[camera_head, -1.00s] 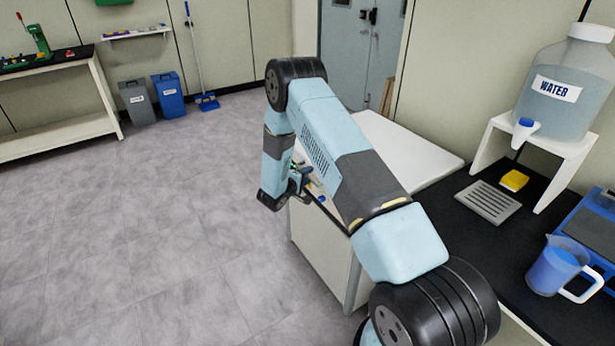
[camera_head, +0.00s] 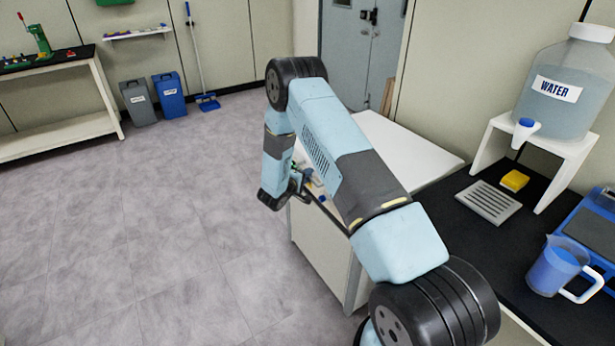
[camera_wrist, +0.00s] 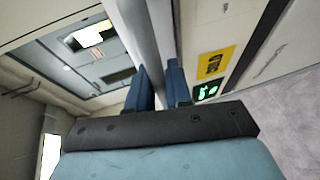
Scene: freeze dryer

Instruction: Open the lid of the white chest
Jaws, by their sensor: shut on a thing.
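The white chest (camera_head: 326,255) stands right of centre in the head view, beside the black counter. Its flat white lid (camera_head: 415,150) is partly hidden behind my arm. My gripper (camera_head: 301,184) is at the chest's upper front edge, small and partly hidden in this view. In the wrist view, the two blue fingers of my gripper (camera_wrist: 160,88) are shut on a long pale grey bar (camera_wrist: 148,40), which looks like the lid's handle or edge. I cannot tell whether the lid is raised.
A yellow label (camera_wrist: 215,63) and a green-lit display (camera_wrist: 207,91) show beside the bar. The black counter (camera_head: 450,225) at right holds a water jug (camera_head: 565,85) on a white stand and a blue-filled pitcher (camera_head: 557,268). The grey floor at left is clear.

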